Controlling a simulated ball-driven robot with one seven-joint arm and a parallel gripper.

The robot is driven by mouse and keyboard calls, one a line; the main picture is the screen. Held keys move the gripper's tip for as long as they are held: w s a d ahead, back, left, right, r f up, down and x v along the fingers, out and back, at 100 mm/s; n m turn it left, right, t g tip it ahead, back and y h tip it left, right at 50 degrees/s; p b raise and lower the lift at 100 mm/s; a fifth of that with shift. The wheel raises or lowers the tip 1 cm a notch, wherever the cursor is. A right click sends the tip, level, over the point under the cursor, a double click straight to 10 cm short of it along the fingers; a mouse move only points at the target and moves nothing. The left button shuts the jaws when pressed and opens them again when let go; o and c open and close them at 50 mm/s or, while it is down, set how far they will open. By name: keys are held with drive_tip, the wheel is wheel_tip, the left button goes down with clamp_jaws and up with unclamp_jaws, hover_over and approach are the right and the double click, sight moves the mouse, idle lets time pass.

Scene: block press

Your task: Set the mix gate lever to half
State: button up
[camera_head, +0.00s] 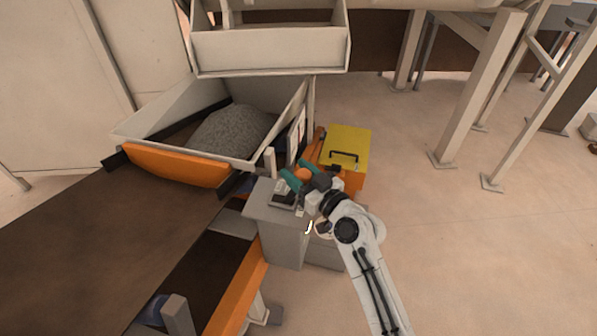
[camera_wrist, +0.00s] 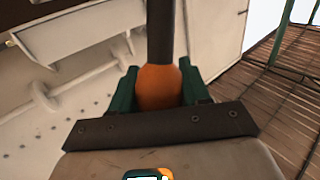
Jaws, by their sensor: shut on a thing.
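The lever shows in the wrist view as a dark rod (camera_wrist: 160,35) with an orange knob (camera_wrist: 158,86) at its near end. My gripper (camera_wrist: 159,88) has its green fingers on both sides of the knob and is shut on it. In the head view my gripper (camera_head: 298,175) is at the grey cabinet beside the hopper, with the orange knob (camera_head: 304,174) between its green fingers. The lever's rod is hard to make out there, and its setting cannot be read.
A hopper of grey gravel (camera_head: 232,132) stands left of my gripper, above a dark conveyor belt (camera_head: 120,225). A yellow box (camera_head: 347,143) with a black handle stands just behind the gripper. The grey cabinet (camera_head: 282,240) is below it. Open floor lies to the right.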

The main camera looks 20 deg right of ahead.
clamp_jaws()
drive_tip(key=a+r+p, duration=0.1)
drive_tip(key=p, duration=0.2)
drive_tip(key=shift+w+n+g, duration=0.3)
drive_tip(key=shift+w+g, duration=0.05)
drive_tip(key=shift+g, duration=0.05)
drive_tip(key=a, duration=0.1)
drive_tip(key=w+a, duration=0.2)
drive_tip(key=shift+w+a+f+b, duration=0.15)
drive_tip(key=shift+w+f+b, duration=0.1)
drive_tip(key=shift+b, duration=0.05)
drive_tip(key=o, duration=0.6)
unclamp_jaws()
drive_tip(key=b+v, duration=0.1)
drive_tip(key=v, duration=0.4)
drive_tip(key=b+v, duration=0.1)
drive_tip(key=v, duration=0.4)
drive_tip(key=shift+s+r, duration=0.25)
drive_tip(key=shift+s, duration=0.15)
